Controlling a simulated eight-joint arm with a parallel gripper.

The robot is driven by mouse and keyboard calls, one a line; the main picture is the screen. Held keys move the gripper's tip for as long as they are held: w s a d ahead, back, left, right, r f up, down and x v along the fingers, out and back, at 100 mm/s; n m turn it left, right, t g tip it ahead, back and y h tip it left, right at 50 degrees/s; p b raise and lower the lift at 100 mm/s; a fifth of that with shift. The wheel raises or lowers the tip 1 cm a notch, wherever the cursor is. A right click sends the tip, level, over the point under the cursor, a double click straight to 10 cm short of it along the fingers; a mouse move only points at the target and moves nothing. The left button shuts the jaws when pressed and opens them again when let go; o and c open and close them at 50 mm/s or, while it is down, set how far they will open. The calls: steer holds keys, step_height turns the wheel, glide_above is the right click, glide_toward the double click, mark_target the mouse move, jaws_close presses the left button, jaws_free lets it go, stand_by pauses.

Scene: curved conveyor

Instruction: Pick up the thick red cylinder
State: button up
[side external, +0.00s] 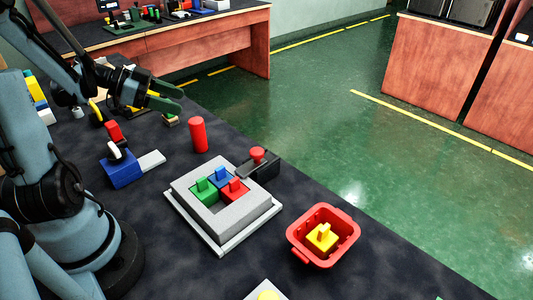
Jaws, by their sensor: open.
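The thick red cylinder (198,135) stands upright on the dark table, behind the grey block tray and close to the table's far edge. My gripper (180,100) is open and empty. Its green-tipped fingers reach to the right, and in the picture they lie above and a little left of the cylinder. They appear apart from it. The cylinder is fully in view and nothing covers it.
A grey tray (183,203) holds green, blue and red blocks. A black box with a red knob (258,154) stands beside it. A red basket (348,222) holds a yellow piece. A blue block (122,172) and small objects lie left of the cylinder.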

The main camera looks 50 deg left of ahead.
step_height(320, 180, down, 5)
glide_above(207, 148)
steer(key=f, duration=0.3)
steer(key=shift+w+a+f, duration=0.2)
steer(key=shift+a+f, duration=0.2)
steer(key=c, duration=1.1)
steer(key=shift+r, duration=0.15)
